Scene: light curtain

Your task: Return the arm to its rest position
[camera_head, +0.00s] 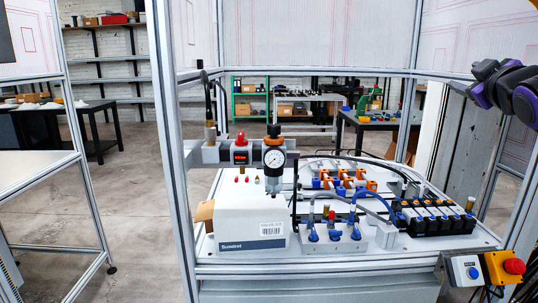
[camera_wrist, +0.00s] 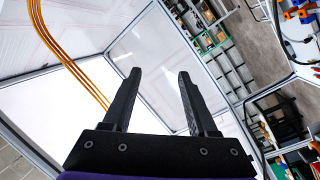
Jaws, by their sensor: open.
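My gripper shows in the wrist view (camera_wrist: 157,95), with its two black fingers spread apart and nothing between them. In the head view, part of my arm, black and purple, shows at the upper right edge, in front of the frame posts. The arm is raised well above the work table and touches nothing that I can see.
A table (camera_head: 340,266) inside an aluminium frame (camera_head: 168,120) holds a white box (camera_head: 240,215), a pressure gauge (camera_head: 275,159) and a black valve block (camera_head: 435,220). A yellow box with a red button (camera_head: 506,267) is at the front right corner.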

